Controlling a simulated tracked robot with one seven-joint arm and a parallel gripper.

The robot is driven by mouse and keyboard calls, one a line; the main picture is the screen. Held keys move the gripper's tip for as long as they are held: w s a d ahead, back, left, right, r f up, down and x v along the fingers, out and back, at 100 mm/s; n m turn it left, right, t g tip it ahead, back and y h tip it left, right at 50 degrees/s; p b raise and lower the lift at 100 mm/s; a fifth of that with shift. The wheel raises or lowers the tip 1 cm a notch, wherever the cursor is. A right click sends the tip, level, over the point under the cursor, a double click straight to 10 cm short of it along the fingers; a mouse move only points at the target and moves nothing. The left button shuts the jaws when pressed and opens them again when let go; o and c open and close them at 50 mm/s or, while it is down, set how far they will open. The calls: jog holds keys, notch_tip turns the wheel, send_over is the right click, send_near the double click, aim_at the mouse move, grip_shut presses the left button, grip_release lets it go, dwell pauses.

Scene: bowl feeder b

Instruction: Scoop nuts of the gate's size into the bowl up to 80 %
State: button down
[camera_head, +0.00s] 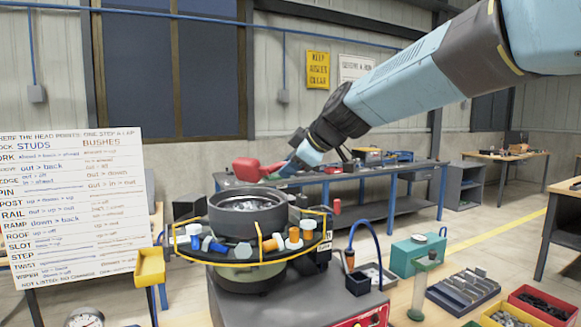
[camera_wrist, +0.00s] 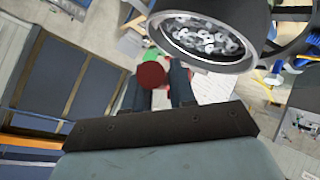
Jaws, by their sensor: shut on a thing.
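The dark grey feeder bowl (camera_head: 248,213) stands on its round base at the centre of the head view. Ring-shaped grey nuts lie in it, clearest in the wrist view (camera_wrist: 206,40); their exact level cannot be told. In the wrist view the scoop's red round end (camera_wrist: 151,75) shows between the dark fingers, beside the bowl. The scoop's inside is hidden. I cannot pick out the gate or its size.
A yellow-edged ring (camera_head: 235,262) around the bowl carries blue, white and orange parts. At right stand a teal box (camera_head: 405,257), a grey compartment tray (camera_head: 462,292) and a red bin (camera_head: 543,307) of dark pieces. A text board (camera_head: 75,205) stands left. Air above the bowl is clear.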

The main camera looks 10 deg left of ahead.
jog(key=s+a+r+n+t+h, duration=0.1)
jog(key=s+r+n+t, duration=0.2)
jog(key=r+n+t, duration=0.3)
jog(key=shift+s+a+r+n+t, duration=0.15)
jog(key=shift+s+a+n+t, duration=0.2)
jog(key=shift+n+t, duration=0.8)
dwell(0.5)
jog(key=shift+m+t, duration=0.25)
